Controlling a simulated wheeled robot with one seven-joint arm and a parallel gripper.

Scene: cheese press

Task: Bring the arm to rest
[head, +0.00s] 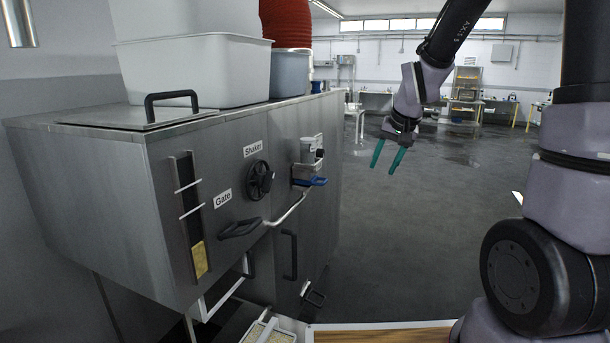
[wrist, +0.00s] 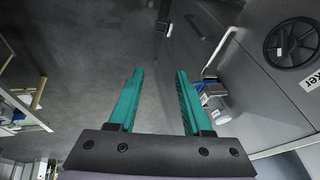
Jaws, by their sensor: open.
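My gripper (head: 387,157) hangs in the air right of the steel machine in the head view, its two teal fingers pointing down. The fingers are apart and nothing is between them. In the wrist view the gripper (wrist: 157,88) shows open over bare dark floor. It is apart from the machine and touches nothing.
The steel machine (head: 110,190) fills the left, with a Shaker handwheel (head: 260,180), a Gate handle (head: 240,228) and a blue-handled part (head: 310,181) sticking out. A wooden surface (head: 380,335) lies at the bottom. The floor (head: 420,230) beneath my gripper is clear.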

